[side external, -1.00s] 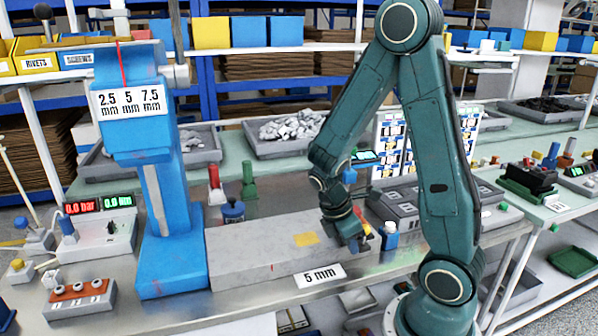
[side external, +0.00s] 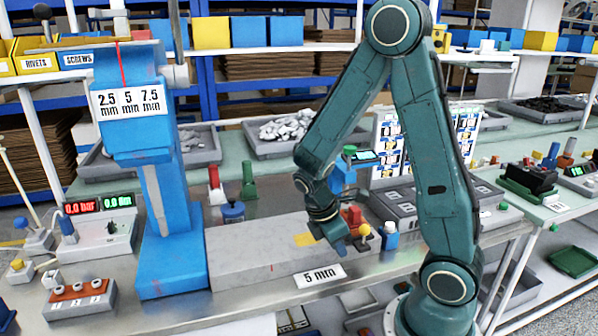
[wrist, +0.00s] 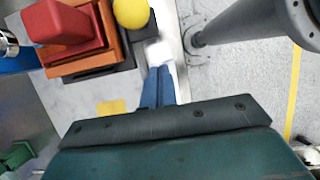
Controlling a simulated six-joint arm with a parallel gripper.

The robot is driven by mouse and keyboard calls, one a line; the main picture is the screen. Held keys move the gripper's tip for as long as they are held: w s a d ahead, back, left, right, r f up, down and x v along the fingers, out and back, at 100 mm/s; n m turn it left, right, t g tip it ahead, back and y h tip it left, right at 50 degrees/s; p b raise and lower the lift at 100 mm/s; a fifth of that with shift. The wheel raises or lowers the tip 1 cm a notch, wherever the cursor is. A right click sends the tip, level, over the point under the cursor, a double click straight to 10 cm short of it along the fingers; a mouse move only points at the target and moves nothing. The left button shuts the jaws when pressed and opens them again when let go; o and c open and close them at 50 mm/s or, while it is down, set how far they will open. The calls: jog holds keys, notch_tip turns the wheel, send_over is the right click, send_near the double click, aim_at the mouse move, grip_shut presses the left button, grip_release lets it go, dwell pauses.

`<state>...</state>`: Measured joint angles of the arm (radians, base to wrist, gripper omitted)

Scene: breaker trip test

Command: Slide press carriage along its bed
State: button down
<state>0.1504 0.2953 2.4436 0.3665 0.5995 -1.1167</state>
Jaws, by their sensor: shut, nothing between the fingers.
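The press carriage (side external: 354,217), a red and orange block with a yellow ball knob, stands at the right end of the grey bed (side external: 245,255). In the wrist view the carriage (wrist: 88,42) is at the upper left, on a dark base, with its yellow knob (wrist: 131,13) beside it at the top. My gripper (side external: 341,248) is low over the bed, just left of and in front of the carriage. In the wrist view its blue fingers (wrist: 158,80) are together and empty, below the knob. I cannot tell whether they touch the carriage or bed.
The blue press column (side external: 170,225) rises at the bed's left end. The bed's left stretch is clear.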

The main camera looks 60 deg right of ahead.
jog(key=v, duration=1)
jog(key=shift+w+a, duration=0.35)
jog(key=shift+r, duration=0.1)
jog(key=s+a+r+m+t+y, duration=0.3)
jog(key=s+a+r+m+t, duration=0.4)
jog(key=a+r+m+t, duration=0.1)
jog(key=shift+s+a+r+m+t, duration=0.15)
jog(key=shift+s+r+m+t, duration=0.25)
jog(key=shift+r, duration=0.9)
dwell(0.8)
